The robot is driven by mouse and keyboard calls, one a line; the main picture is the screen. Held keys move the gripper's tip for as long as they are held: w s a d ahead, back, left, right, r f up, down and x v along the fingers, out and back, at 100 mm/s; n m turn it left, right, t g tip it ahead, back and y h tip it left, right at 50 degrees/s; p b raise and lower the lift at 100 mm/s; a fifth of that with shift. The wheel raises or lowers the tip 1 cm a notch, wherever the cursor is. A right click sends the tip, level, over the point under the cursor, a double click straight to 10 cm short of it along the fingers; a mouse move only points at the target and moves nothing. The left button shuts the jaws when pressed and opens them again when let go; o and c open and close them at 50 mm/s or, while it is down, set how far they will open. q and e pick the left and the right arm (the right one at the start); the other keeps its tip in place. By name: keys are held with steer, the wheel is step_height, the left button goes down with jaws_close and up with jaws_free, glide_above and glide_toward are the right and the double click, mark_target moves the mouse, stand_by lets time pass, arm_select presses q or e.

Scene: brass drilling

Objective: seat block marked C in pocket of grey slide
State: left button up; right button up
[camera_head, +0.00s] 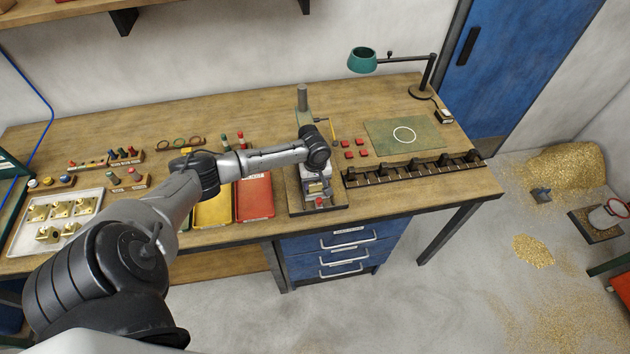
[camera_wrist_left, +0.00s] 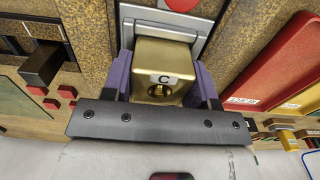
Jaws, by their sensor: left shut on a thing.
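The brass block marked C (camera_wrist_left: 165,62) sits between the purple finger pads of my left gripper (camera_wrist_left: 165,85) in the left wrist view, its lettered face toward the camera. My left gripper (camera_head: 317,180) is shut on it, low over the drilling station (camera_head: 303,205) in the head view. The grey slide (camera_wrist_left: 150,17) shows just beyond the block in the wrist view. The block overlaps it in the picture and hides the pocket, so I cannot tell whether it is inside or above. My right gripper is not in view.
A pale tray (camera_head: 88,231) with several brass pieces lies at the bench's left. A yellow tray (camera_head: 212,210) and a red tray (camera_head: 255,198) lie left of the station. A dark slotted rack (camera_head: 415,169) and green mat (camera_head: 385,128) lie to its right.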

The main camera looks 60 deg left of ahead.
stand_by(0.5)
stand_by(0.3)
arm_select(q)
steer(key=o, duration=1.7)
steer(key=shift+f, duration=0.15)
steer(key=shift+p, duration=0.3)
step_height(320, 180, up, 5)
steer(key=p, duration=0.6)
steer(key=shift+r+p, duration=1.05)
steer(key=shift+p, duration=0.35)
